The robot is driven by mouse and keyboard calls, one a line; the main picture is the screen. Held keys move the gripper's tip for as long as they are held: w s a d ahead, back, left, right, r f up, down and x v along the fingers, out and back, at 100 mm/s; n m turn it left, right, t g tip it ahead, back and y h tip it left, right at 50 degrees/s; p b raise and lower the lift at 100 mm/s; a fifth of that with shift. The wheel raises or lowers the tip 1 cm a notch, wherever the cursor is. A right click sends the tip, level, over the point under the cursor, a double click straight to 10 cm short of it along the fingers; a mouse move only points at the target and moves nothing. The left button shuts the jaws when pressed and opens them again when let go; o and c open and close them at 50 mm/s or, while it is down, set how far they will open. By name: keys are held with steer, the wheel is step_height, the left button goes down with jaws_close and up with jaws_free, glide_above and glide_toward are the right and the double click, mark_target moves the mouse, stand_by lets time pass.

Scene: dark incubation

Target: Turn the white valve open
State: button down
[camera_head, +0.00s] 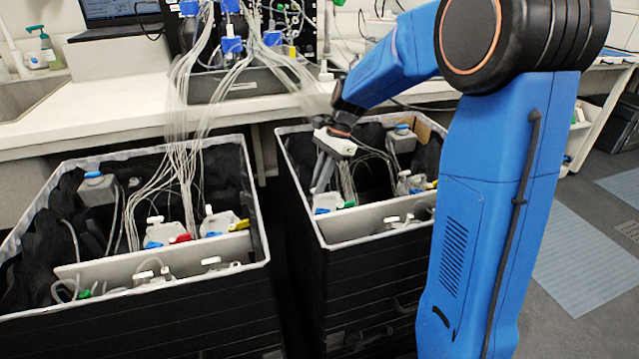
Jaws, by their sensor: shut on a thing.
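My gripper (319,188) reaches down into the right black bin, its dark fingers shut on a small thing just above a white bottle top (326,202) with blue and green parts. The gripped thing is mostly hidden by the fingers; it appears to be the white valve. How far the valve is turned cannot be told from here. Other white valve-like caps show on bottles in the same bin, such as one (404,173) to the right of my gripper.
The right bin (290,205) has a white rim and a white divider (375,221). The left bin (262,215) holds several bottles and tubes. Bundled clear tubing (190,110) hangs from the white bench (110,105) into the bins.

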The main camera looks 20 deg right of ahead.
steer(key=n, duration=0.2)
steer(key=n+g, duration=0.2)
steer(key=n, duration=0.1)
steer(key=shift+w+a+n+h, duration=0.1)
steer(key=shift+w+n+h, duration=0.2)
steer(key=shift+h, duration=0.1)
steer(key=n+h, duration=0.1)
steer(key=n, duration=0.1)
steer(key=n+g+h, duration=0.1)
steer(key=n, duration=0.2)
steer(key=shift+a+n, duration=0.2)
steer(key=shift+n, duration=0.1)
steer(key=c, duration=2.1)
jaws_free()
steer(key=v, duration=1.7)
steer(key=shift+w+r, duration=0.2)
steer(key=shift+r, duration=0.05)
steer(key=shift+o, duration=0.6)
